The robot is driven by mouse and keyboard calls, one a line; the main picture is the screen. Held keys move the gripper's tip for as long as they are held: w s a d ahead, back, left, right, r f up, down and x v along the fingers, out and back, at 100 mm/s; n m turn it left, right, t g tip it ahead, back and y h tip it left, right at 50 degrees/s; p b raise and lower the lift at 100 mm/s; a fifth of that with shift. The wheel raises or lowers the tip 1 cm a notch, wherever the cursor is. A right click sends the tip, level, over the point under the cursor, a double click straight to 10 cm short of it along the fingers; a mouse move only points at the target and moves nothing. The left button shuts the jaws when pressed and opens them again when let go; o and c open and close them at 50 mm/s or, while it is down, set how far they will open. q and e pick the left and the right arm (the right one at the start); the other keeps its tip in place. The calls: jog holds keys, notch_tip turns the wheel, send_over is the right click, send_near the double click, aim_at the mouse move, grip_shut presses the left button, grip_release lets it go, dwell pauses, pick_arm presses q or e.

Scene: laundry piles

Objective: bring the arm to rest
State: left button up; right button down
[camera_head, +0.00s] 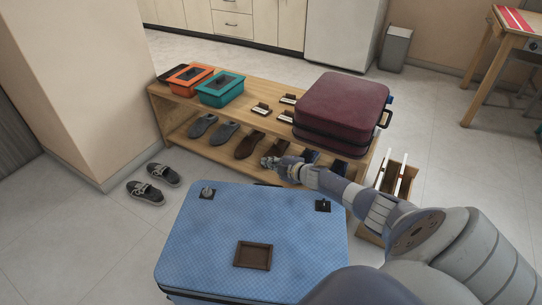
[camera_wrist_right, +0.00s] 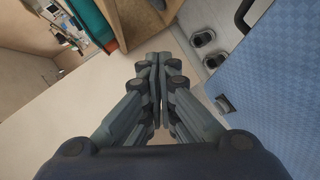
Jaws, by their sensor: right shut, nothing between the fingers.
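My right arm reaches in from the lower right in the head view. Its gripper (camera_head: 268,162) is above the far edge of the blue suitcase, in front of the wooden shoe bench. In the right wrist view the right gripper (camera_wrist_right: 158,62) is shut, its fingers together with nothing between them. My left gripper does not show in either view.
The blue suitcase (camera_head: 210,240) fills the foreground. The wooden bench (camera_head: 170,112) holds a maroon suitcase (camera_head: 342,105), an orange box (camera_head: 188,80), a teal box (camera_head: 220,90) and several shoes below. Grey shoes (camera_head: 146,192) lie on the floor at left. Open floor lies left.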

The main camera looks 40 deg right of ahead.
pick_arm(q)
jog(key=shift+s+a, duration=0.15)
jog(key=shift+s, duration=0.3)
